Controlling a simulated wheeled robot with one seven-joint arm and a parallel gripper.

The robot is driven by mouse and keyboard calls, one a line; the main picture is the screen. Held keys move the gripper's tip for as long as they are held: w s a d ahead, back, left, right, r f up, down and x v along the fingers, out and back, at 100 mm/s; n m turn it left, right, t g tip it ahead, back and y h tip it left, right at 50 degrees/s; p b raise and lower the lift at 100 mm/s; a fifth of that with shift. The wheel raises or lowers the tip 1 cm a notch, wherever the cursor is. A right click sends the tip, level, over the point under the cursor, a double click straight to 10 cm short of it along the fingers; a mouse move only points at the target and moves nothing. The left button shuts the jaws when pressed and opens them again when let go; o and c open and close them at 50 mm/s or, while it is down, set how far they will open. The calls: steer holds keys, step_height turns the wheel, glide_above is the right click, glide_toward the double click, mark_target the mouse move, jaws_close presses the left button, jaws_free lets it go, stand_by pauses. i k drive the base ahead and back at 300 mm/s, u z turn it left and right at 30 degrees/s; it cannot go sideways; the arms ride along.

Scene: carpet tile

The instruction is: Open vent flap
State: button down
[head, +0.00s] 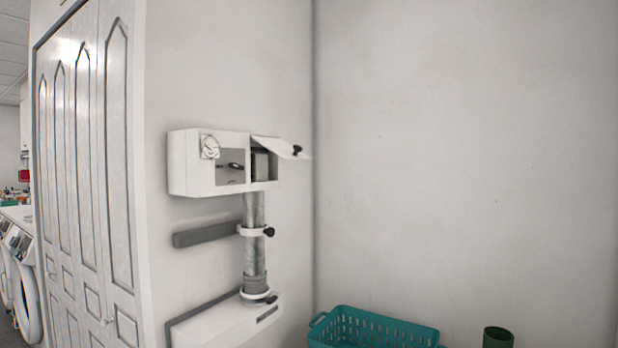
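A white wall box (192,165) hangs on the wall left of the room corner. Its vent flap (277,146) is the white panel at the box's top right, hinged along the top edge. The flap is raised and sticks out to the right, with a dark knob (297,150) near its outer end. The opening below it shows a grey inside. A round white dial and a dark window are on the box's front left. My gripper is not in view.
A grey duct (254,240) with clamps runs from the box down to a lower white unit (233,322). A teal basket (372,328) and a green cylinder (498,337) are at the bottom. White folding doors (90,160) and white machines (18,265) are at left. The right wall is bare.

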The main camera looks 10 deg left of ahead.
mark_target(281, 148)
steer(key=z, duration=0.05)
steer(key=i, duration=1)
steer(key=u, duration=0.05)
